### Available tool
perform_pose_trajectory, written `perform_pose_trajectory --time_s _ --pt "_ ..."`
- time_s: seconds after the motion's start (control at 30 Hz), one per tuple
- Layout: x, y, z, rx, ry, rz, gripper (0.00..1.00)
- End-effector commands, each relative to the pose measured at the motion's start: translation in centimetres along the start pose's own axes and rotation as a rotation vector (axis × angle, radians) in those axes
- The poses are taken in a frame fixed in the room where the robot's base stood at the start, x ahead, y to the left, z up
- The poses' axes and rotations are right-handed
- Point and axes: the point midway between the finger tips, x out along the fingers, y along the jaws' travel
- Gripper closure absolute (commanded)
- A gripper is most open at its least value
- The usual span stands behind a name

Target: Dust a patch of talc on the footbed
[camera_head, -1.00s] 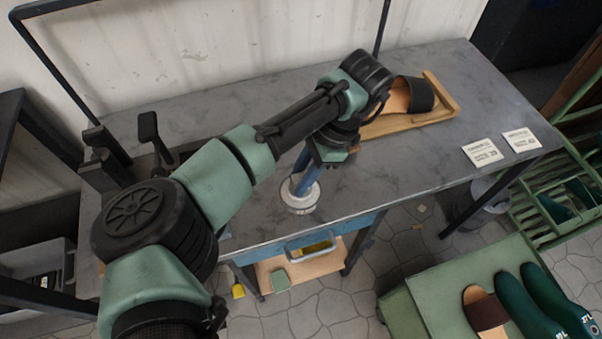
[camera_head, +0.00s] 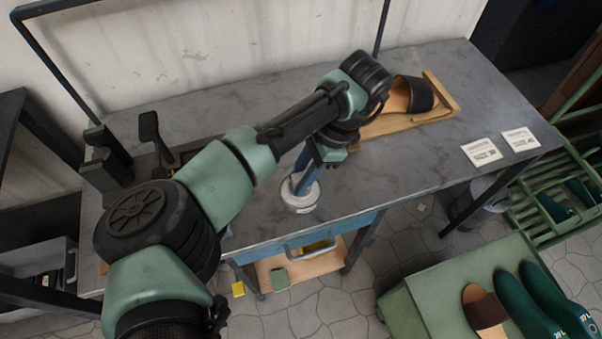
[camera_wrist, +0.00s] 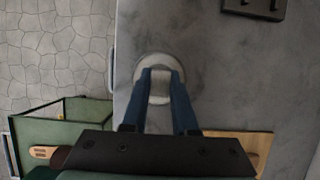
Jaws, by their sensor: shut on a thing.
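My gripper (camera_head: 301,185) is shut on a round white object (camera_head: 301,203) at the front edge of the grey bench top, left of the sandal. In the wrist view the two blue fingers of my gripper (camera_wrist: 160,85) close on a pale upright part in the middle of the round white object (camera_wrist: 139,75). I cannot tell whether it touches the bench top. A sandal (camera_head: 421,94) with a dark strap and tan footbed (camera_head: 400,97) lies in a wooden tray (camera_head: 440,113) at the back right of the bench. My arm hides part of the tray. No talc shows on the visible footbed.
Two white cards (camera_head: 481,152) lie at the bench's right end. A dark stand with a lever (camera_head: 150,128) is at the left. A green table (camera_head: 430,290) holding another sandal (camera_head: 484,310) and green lasts (camera_head: 520,300) is at lower right. The bench middle is clear.

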Motion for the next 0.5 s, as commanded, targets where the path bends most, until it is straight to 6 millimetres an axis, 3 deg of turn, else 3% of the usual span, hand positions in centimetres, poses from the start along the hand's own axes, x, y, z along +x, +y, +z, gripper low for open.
perform_pose_trajectory --time_s 0.13,0.5 --pt "-0.1 0.2 0.1 0.003 -0.001 0.008 1.0" --pt "-2.9 0.1 1.2 0.002 -0.001 0.004 1.0"
